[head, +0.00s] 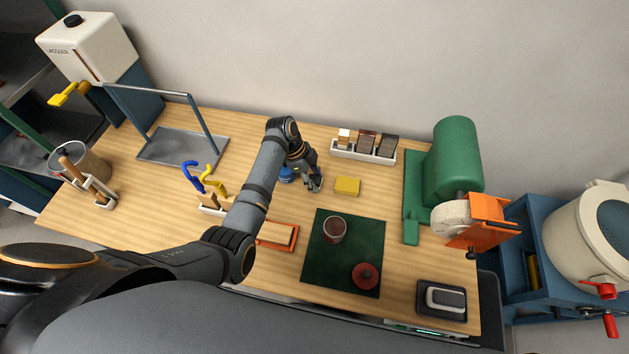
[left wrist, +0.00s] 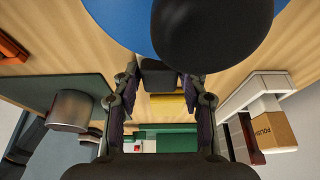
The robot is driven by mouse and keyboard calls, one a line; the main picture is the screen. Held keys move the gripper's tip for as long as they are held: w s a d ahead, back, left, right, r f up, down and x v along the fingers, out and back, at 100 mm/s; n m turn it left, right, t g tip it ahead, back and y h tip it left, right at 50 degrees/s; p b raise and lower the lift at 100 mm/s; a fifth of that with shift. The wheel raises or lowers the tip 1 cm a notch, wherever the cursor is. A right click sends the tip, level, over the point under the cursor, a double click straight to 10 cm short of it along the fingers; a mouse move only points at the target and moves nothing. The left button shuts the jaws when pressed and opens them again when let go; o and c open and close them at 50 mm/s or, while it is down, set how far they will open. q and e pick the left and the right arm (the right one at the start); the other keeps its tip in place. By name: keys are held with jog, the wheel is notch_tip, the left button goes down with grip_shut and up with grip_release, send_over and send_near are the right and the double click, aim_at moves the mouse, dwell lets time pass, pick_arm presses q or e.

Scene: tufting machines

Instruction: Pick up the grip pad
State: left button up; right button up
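A small yellow block (head: 347,186), which looks like the grip pad, lies flat on the wooden bench. It also shows in the left wrist view (left wrist: 167,105), partly hidden, beyond the fingers. My left gripper (head: 315,183) is low over the bench, just left of the yellow block and apart from it. In the left wrist view its fingers (left wrist: 158,85) are spread. A dark block (left wrist: 158,76) shows between the fingertips; I cannot tell whether it is touched. A blue and black round object (head: 287,174) stands close beside the gripper. My right gripper is not in view.
A white rack (head: 364,154) with several small boxes stands behind the yellow block. A green mat (head: 316,262) holds a metal can (head: 334,229) and a red disc (head: 365,276). A green machine (head: 455,160) is at the right. Bench between block and machine is clear.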

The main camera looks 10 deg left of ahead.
pick_arm(q)
jog(key=shift+c, duration=1)
jog(key=shift+r, duration=0.1)
jog(key=shift+w+r+b, duration=0.1)
jog(key=shift+r+b, duration=0.75)
jog(key=shift+r, duration=0.15)
jog(key=s+r+p, duration=0.1)
jog(key=s+r, duration=0.2)
jog(key=s, duration=0.1)
jog(key=s+r+p, duration=0.2)
jog(key=s+r, duration=0.2)
jog(key=s, duration=0.1)
jog(key=s+r+p, duration=0.1)
jog(key=s+r, duration=0.2)
jog(key=s, duration=0.2)
jog(key=shift+r+p, duration=0.3)
jog(key=shift+r, duration=0.1)
